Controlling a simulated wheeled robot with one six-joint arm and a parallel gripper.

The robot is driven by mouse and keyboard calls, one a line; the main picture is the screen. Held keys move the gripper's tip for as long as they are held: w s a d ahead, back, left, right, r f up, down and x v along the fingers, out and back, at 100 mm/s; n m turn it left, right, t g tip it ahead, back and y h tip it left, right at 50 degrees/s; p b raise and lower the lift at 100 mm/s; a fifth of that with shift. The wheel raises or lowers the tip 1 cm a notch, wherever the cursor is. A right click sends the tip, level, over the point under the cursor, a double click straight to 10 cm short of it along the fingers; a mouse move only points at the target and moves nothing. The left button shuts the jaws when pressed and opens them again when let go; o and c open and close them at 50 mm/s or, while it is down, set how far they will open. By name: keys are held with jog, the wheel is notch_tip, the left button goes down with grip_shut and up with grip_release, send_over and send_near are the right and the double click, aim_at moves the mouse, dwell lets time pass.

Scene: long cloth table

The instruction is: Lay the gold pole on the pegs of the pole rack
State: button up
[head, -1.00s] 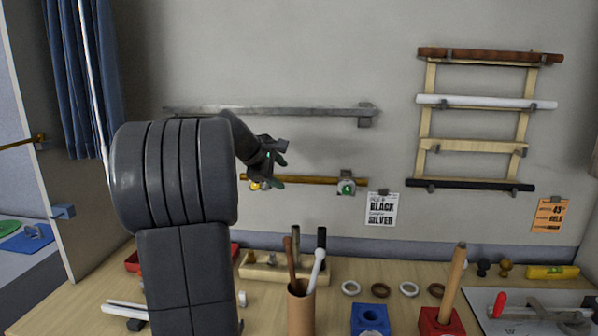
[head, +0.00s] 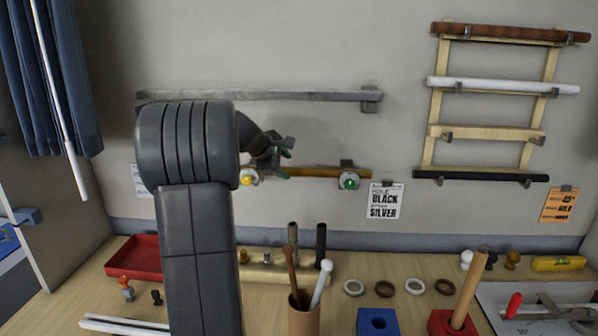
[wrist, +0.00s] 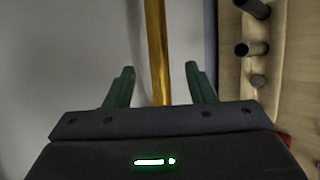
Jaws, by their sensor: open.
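The gold pole (head: 325,172) lies level on the wall between a yellow-centred holder (head: 248,178) and a green-centred holder (head: 349,180). My gripper (head: 276,158) is open at the left part of the pole, partly hidden by my arm. In the wrist view the gold pole (wrist: 156,45) runs between the two green fingers of my gripper (wrist: 160,70), with gaps on both sides. I cannot tell how deep it sits. The pole rack (head: 435,115) is at the upper right and holds brown, white and black poles. Its third pair of pegs (head: 447,138) is bare.
A silver pole (head: 260,96) hangs above the gold pole. Below on the table (head: 390,270) stand a cup of sticks (head: 302,315), a wooden block (head: 285,275) with dark upright pegs and a wooden rod in a red base (head: 452,324). A red tray (head: 135,258) lies left.

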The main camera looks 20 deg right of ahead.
aim_at(295, 170)
jog(key=shift+p+x, duration=0.95)
jog(key=shift+x, duration=1.8)
jog(key=shift+d+r, duration=0.15)
jog(key=shift+c, duration=0.4)
grip_shut()
